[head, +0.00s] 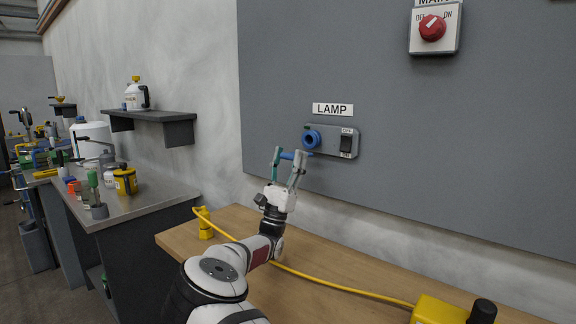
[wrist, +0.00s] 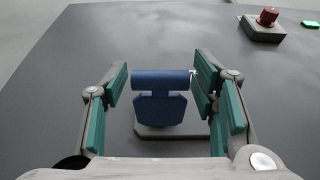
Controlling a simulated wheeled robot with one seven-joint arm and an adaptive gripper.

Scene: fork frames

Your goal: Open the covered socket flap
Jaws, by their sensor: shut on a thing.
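The socket (head: 311,138) shows as a blue round part with a darker centre, at the left end of a grey housing (head: 331,129) under the LAMP label. My gripper (head: 291,156) is in front of and just below left of it, with its teal fingers shut on the flap's blue bar (head: 286,155). In the wrist view, the flap (wrist: 160,107) shows as a blue plate under the bar, between the fingers of my gripper (wrist: 161,82). The grey housing is partly hidden behind it. How far the flap stands from the socket, I cannot tell.
A dark rocker switch (head: 346,143) sits at the housing's right end. A red MAIN knob (head: 432,28) is higher on the grey panel (head: 350,65). A yellow cable (head: 340,287) crosses the wooden bench below. A shelf (head: 150,114) is at the left.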

